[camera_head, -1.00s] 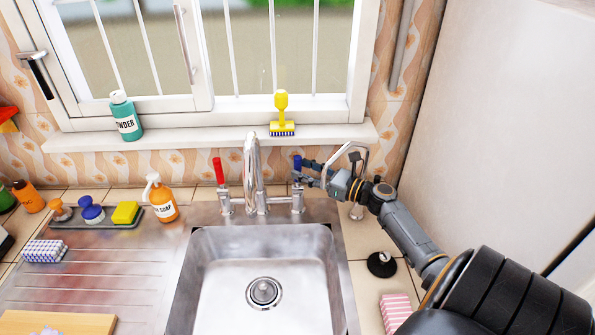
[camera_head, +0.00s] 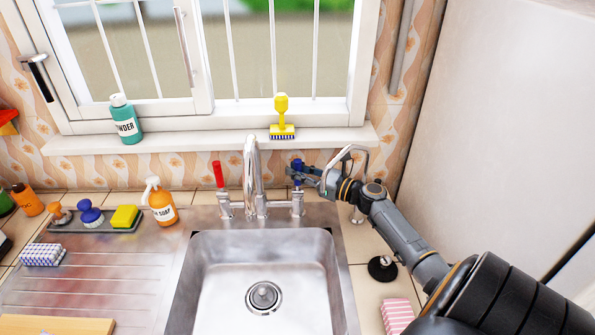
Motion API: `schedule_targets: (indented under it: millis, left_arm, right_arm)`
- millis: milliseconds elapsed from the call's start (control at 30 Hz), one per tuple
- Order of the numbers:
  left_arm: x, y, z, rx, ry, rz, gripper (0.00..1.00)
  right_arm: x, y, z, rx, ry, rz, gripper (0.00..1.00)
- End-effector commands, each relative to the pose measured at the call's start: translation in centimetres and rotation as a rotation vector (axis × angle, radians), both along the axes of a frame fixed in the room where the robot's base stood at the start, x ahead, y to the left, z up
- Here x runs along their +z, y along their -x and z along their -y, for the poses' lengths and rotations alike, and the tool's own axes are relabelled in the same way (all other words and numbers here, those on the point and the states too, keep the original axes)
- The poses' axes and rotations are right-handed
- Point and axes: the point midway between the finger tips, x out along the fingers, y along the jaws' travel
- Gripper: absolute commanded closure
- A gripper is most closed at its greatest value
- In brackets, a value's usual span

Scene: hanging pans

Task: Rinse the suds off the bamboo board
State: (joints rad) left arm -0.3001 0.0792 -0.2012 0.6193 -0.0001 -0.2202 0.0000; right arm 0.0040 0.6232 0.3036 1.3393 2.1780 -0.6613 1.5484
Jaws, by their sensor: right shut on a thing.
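The bamboo board (camera_head: 55,326) lies at the bottom left on the drainer, cut off by the frame edge. I cannot make out suds on the part that shows. The metal sink (camera_head: 262,270) is empty, with a round drain in its floor. The chrome faucet (camera_head: 251,175) stands behind it, with a red-handled tap (camera_head: 218,175) on the left and a blue-handled tap (camera_head: 297,202) on the right. No water shows at the spout. My right gripper (camera_head: 298,174) is shut on the blue tap handle. My left gripper is out of view.
The ribbed drainer (camera_head: 110,265) left of the sink holds a checked cloth (camera_head: 43,254). Behind it are a yellow sponge (camera_head: 125,217) and an orange soap bottle (camera_head: 161,203). A black plug (camera_head: 382,267) and pink striped cloth (camera_head: 397,314) lie right of the sink.

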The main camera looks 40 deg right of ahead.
Motion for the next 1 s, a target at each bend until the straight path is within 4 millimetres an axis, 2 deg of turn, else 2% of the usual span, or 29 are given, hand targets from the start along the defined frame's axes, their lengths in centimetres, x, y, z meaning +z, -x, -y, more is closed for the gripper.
schedule_targets:
  millis: [133, 233, 400, 500, 900, 933, 1000]
  left_arm:
    - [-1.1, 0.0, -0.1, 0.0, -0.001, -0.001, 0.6]
    - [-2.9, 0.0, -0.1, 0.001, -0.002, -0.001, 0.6]
    - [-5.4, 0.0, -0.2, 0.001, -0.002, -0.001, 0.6]
    - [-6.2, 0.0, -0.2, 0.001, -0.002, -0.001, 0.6]
    - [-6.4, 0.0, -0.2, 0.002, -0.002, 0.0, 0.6]
    - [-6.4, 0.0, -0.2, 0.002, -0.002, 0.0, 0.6]
    - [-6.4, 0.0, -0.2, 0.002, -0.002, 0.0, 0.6]
  right_arm:
    - [-0.6, 0.2, -0.3, 0.001, 0.018, 0.025, 1.0]
    - [-1.0, 0.7, -0.6, 0.0, 0.059, 0.076, 1.0]
    - [-1.2, 1.4, -1.1, 0.0, 0.132, 0.161, 1.0]
    - [-1.0, 1.6, -1.3, 0.0, 0.163, 0.193, 1.0]
    - [-0.7, 1.8, -1.4, 0.0, 0.18, 0.208, 1.0]
    - [-0.8, 1.9, -1.4, 0.0, 0.179, 0.207, 0.81]
    - [-0.8, 1.8, -1.3, -0.001, 0.179, 0.207, 0.67]
